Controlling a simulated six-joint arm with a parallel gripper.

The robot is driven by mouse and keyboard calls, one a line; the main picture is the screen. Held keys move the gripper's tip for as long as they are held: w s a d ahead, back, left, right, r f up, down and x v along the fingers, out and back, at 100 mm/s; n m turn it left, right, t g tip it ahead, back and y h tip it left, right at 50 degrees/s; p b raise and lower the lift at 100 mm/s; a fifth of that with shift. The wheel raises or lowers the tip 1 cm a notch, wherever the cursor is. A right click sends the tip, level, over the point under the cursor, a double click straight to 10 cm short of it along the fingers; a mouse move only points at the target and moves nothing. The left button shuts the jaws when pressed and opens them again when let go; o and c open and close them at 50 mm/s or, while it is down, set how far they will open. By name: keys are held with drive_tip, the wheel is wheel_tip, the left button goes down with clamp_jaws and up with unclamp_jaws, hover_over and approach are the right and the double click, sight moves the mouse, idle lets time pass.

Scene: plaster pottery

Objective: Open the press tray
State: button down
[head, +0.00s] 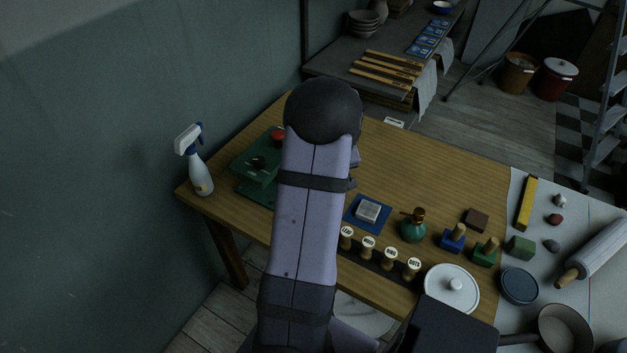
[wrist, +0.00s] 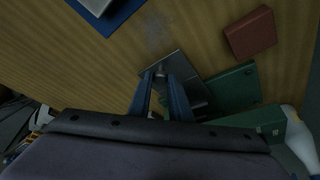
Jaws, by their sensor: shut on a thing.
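In the head view my arm hides the tray and fingers.
A spray bottle (head: 197,165) stands left of the press. A reddish block (wrist: 250,33) lies near the press.

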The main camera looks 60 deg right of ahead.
drive_tip(key=s+b, duration=0.3)
drive_tip(key=s, duration=0.3)
drive_tip(key=shift+s, duration=0.1)
drive_tip(key=shift+r, duration=0.1)
drive_tip(key=c, duration=1.6)
unclamp_jaws()
drive_tip(key=shift+c, duration=0.2)
drive_tip(key=v, duration=0.7)
drive_tip(key=shift+b, duration=0.3)
drive_tip(key=shift+r, duration=0.1)
